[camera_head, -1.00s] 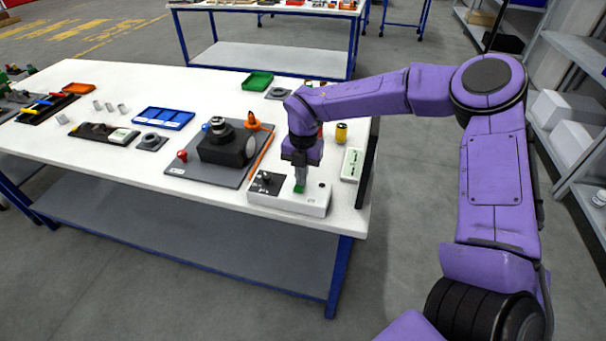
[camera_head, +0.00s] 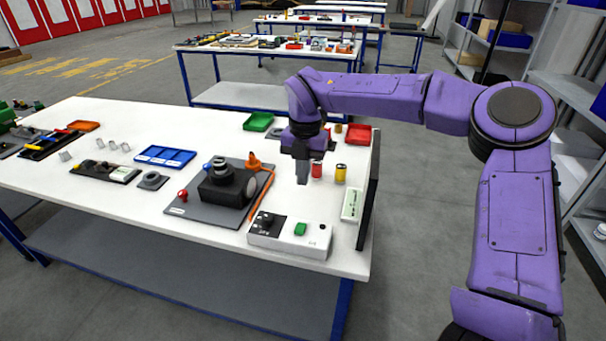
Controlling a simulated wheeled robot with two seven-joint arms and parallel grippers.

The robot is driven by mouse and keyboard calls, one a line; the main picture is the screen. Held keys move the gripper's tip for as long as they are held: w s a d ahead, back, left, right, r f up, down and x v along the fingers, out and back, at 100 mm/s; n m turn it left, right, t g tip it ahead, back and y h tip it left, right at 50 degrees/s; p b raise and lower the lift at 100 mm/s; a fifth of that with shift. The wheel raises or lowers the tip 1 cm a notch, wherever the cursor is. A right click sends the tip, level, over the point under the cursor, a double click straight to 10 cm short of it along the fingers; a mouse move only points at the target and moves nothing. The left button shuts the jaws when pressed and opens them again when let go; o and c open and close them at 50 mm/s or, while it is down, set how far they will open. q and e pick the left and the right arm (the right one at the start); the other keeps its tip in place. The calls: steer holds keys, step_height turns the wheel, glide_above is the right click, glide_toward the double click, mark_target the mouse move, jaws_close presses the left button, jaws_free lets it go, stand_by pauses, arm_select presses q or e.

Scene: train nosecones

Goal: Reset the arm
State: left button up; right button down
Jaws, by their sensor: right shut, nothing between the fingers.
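My right gripper (camera_head: 302,181) is shut and empty, pointing down in the air above the right part of the white table (camera_head: 100,213). My purple right arm reaches in from the right. A white control box (camera_head: 290,241) with a black knob and a green button (camera_head: 300,229) sits at the table's front right, below and in front of the gripper and apart from it. My left gripper is not in view.
A grey board (camera_head: 205,212) with a dark machine (camera_head: 222,185) lies left of the gripper. Red (camera_head: 317,170) and yellow (camera_head: 341,173) cylinders stand close to its right. A dark upright panel (camera_head: 369,192) borders the table's right edge. Blue (camera_head: 165,156), green and red trays lie farther back.

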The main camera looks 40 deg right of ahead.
steer(key=shift+r, duration=0.35)
